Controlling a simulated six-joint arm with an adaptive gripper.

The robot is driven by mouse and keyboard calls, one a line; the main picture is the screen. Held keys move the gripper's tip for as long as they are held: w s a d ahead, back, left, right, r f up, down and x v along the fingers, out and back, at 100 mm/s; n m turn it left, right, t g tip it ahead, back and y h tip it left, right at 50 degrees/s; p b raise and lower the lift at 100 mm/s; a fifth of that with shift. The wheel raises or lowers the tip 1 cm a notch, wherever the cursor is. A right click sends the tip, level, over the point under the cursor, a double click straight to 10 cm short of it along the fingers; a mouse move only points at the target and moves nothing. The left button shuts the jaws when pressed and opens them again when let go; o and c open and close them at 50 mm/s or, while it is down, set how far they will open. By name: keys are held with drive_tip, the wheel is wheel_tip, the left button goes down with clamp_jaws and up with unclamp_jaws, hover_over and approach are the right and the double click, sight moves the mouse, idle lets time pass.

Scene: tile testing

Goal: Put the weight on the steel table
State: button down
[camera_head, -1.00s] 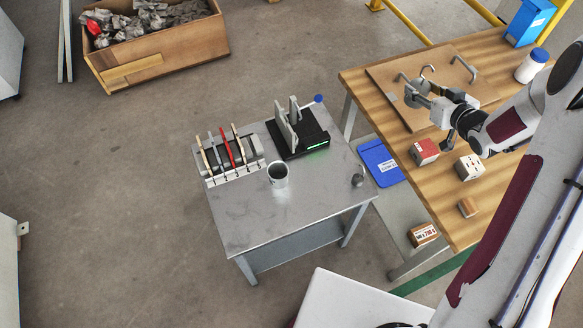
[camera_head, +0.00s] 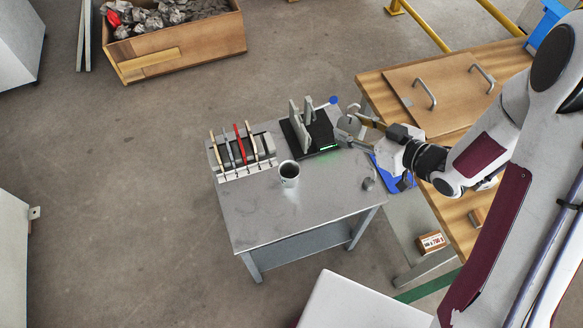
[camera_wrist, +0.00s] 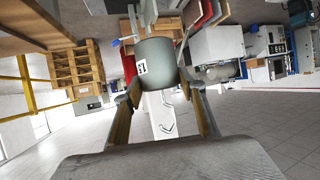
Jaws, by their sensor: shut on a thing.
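The weight (camera_wrist: 157,62) is a grey cylinder with a small white label, held between the two fingers in the wrist view. In the head view the weight (camera_head: 348,123) shows as a small grey shape at the tip of my gripper (camera_head: 352,129). My gripper is shut on it. The steel table (camera_head: 265,215) has a grey metal top. The gripper and weight appear above its back right corner, just right of the black device. I cannot tell the exact height over the table.
On the steel table are a black device (camera_head: 325,136) with upright grey plates and a green light, a tool rack (camera_head: 247,167), a cup (camera_head: 289,174) and a small grey object (camera_head: 368,184). The table's front is clear. A wooden bench (camera_head: 375,84) stands to the right.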

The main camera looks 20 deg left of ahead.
drive_tip(key=s+a+r+n+g+y, duration=0.1)
drive_tip(key=s+a, duration=0.1)
drive_tip(key=s, duration=0.4)
drive_tip(key=s+a+r+n+g, duration=0.1)
drive_tip(key=s+a+n+g, duration=0.15)
drive_tip(key=s, duration=0.35)
hover_over(309, 209)
wheel_tip(309, 209, down, 15)
drive_tip(key=shift+r+m, duration=0.15)
drive_tip(key=shift+m, duration=0.2)
idle(0.3)
drive_tip(key=shift+d+t, duration=0.1)
drive_tip(key=shift+t, duration=0.15)
drive_tip(key=shift+f, duration=2.9)
drive_tip(key=shift+f, duration=2.1)
drive_tip(key=shift+f, duration=0.15)
